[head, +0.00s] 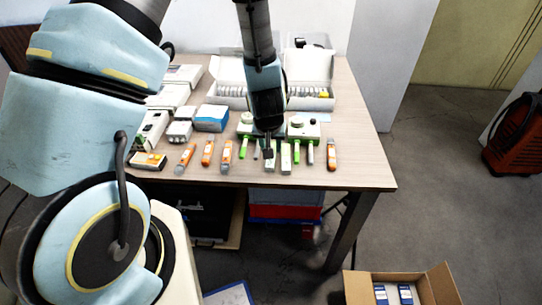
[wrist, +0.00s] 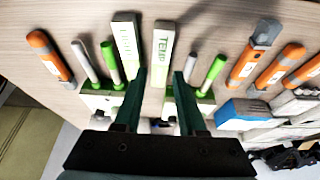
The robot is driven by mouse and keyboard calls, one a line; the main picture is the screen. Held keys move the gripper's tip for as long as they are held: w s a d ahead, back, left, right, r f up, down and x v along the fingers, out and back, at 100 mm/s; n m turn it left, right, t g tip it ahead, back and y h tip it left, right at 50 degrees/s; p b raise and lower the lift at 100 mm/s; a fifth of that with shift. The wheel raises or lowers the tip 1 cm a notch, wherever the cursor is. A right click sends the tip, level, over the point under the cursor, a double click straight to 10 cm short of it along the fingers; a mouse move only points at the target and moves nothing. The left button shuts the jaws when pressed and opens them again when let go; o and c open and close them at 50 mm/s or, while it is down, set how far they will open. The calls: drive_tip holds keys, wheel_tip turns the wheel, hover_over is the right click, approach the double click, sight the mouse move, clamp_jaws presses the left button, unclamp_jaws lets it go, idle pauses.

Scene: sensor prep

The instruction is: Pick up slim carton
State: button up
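Two slim white-and-green cartons lie side by side near the table's front edge. In the wrist view, one (wrist: 163,42) with "TEMP" lettering lies in line with the gap between my fingers; the other (wrist: 126,40) lies just left, beside the left fingertip. In the head view they show as a carton (head: 270,164) partly hidden by my gripper and another (head: 285,158) to its right. My gripper (wrist: 159,75) is open, pointing down over the cartons, and holds nothing. It also shows in the head view (head: 267,150). The fingers' exact height above the carton is unclear.
Green and grey pens flank the cartons closely. Orange devices (head: 227,149) (head: 331,154) lie further out on both sides. A blue-and-white box (head: 211,117) and an open white case (head: 231,91) stand behind. A cardboard box (head: 431,289) sits on the floor at right.

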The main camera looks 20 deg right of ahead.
drive_tip(key=shift+p+x, duration=0.85)
drive_tip(key=shift+x, duration=1.55)
drive_tip(key=shift+w, duration=0.1)
clamp_jaws()
